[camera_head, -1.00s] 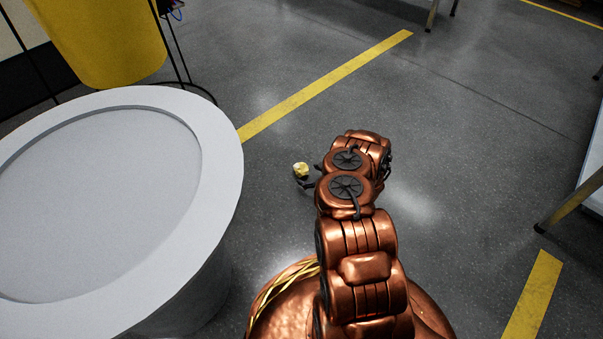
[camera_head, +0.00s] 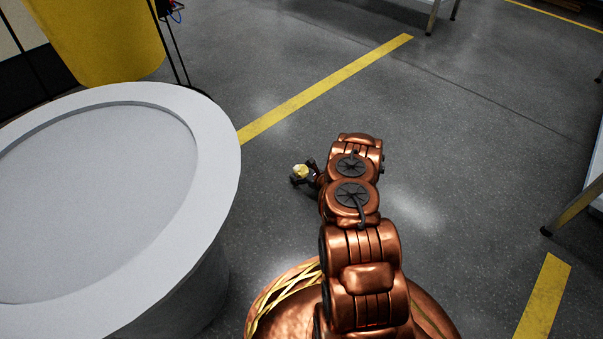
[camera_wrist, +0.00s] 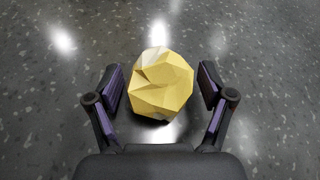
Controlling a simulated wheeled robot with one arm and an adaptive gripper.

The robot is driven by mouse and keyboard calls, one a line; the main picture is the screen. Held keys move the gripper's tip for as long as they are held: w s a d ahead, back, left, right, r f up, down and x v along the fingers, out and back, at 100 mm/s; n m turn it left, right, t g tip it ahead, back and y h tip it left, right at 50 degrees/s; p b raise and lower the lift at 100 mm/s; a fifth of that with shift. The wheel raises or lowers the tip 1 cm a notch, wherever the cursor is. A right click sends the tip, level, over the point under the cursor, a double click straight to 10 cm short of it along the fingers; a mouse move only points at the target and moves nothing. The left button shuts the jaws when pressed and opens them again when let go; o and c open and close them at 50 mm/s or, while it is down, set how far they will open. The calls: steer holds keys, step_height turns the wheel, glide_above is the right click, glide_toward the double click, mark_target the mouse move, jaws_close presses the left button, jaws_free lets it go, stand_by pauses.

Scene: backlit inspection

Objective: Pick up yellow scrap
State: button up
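The yellow scrap is a crumpled, faceted ball with pale patches. In the wrist view the yellow scrap (camera_wrist: 160,84) lies between the two fingers of my gripper (camera_wrist: 160,88), with a visible gap on each side. My gripper is open. In the head view the yellow scrap (camera_head: 300,171) shows at the end of my arm, left of its copper links. There my gripper (camera_head: 303,176) is small and dark, partly hidden by the scrap. I cannot tell the exact height of the fingers above the floor.
A large round white table (camera_head: 215,150) stands to the left, with a yellow bin (camera_head: 105,45) behind it. Yellow tape (camera_head: 330,87) crosses the grey floor (camera_head: 470,150). Table legs (camera_head: 568,210) stand at the right. The floor around the scrap is clear.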

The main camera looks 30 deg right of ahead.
steer(key=c, duration=0.6)
